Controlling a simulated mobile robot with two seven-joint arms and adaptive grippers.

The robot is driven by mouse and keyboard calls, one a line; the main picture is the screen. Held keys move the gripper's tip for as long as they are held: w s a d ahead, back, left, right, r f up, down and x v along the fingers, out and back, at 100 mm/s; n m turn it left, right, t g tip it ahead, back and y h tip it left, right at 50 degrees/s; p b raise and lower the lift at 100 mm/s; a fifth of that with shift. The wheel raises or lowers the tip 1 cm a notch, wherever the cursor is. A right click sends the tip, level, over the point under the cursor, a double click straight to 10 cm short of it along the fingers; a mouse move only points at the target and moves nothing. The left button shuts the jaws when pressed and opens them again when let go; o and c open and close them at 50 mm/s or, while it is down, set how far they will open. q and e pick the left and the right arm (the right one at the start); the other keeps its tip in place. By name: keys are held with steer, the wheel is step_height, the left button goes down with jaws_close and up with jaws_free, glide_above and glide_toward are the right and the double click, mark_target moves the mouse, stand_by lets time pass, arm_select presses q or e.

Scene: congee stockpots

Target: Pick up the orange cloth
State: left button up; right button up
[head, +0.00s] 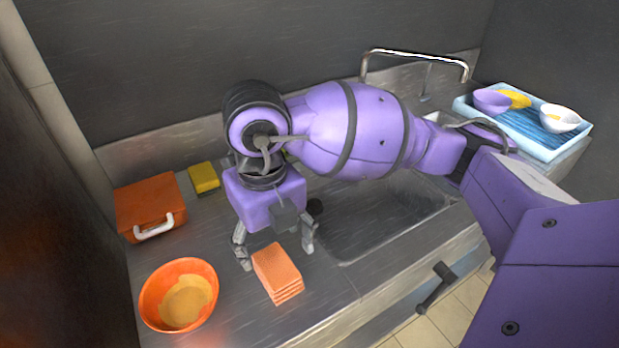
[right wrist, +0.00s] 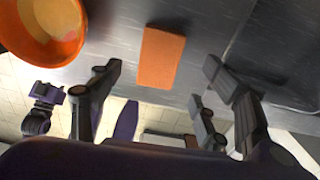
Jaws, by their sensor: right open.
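The orange cloth (head: 277,273), a folded stack, lies on the steel counter to the left of the sink. It also shows in the right wrist view (right wrist: 161,58), flat on the counter, beyond and between the fingers. My right gripper (head: 275,255) points down just behind the cloth in the head view, with its fingers spread apart and nothing between them. In the right wrist view the fingers of the right gripper (right wrist: 160,88) stand wide on either side. The cloth appears free of the fingers.
An orange bowl (head: 160,294) with yellowish contents stands left of the cloth. An orange box (head: 150,200) with a white handle and a yellow sponge (head: 203,177) lie behind. The sink (head: 375,225) is to the right. A blue tray (head: 590,128) with bowls sits far right.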

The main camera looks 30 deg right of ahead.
mark_target(276, 265)
steer(key=f, duration=0.1)
steer(key=s+f, duration=0.1)
steer(key=f, duration=0.4)
steer(key=shift+w+f, duration=0.3)
steer(key=shift+f, duration=0.2)
steer(key=c, duration=1.2)
steer(key=shift+c, duration=0.3)
steer(key=shift+r, duration=0.5)
step_height(276, 265, up, 3)
steer(key=shift+a+f, duration=0.1)
steer(key=shift+f, duration=0.1)
arm_select(q)
steer(key=shift+p+v, duration=0.75)
steer(key=shift+p, duration=0.1)
arm_select(e)
steer(key=s+a+r, duration=0.7)
steer(key=s+r, duration=0.2)
steer(key=s, duration=0.2)
steer(key=shift+s+a+r, duration=0.2)
steer(key=shift+s+a, duration=0.1)
steer(key=shift+s, duration=0.05)
